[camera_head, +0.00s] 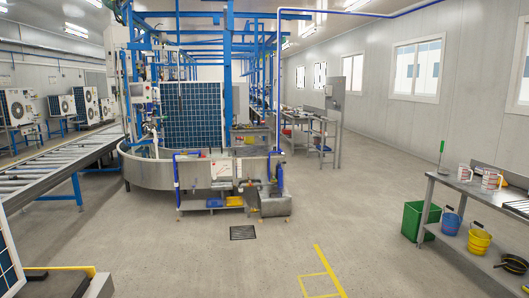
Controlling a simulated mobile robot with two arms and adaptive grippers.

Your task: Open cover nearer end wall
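No cover can be made out with certainty from here. A round grey metal tank (148,174) stands left of centre under a blue pipe frame (228,70), some way ahead of me. A dark blue gridded panel (195,115) stands upright behind the tank's front rim. Pipes, valves and a low stand (212,203) sit at the tank's front right. The far end of the room is partly hidden behind the frame and its equipment. Neither of my grippers shows in this view.
A roller conveyor (60,172) runs along the left. A bench (324,120) stands beyond the tank. At right, a metal table (470,190) stands beside a green bin (412,222). A floor drain (242,232) and yellow lines (330,270) mark open floor at the centre.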

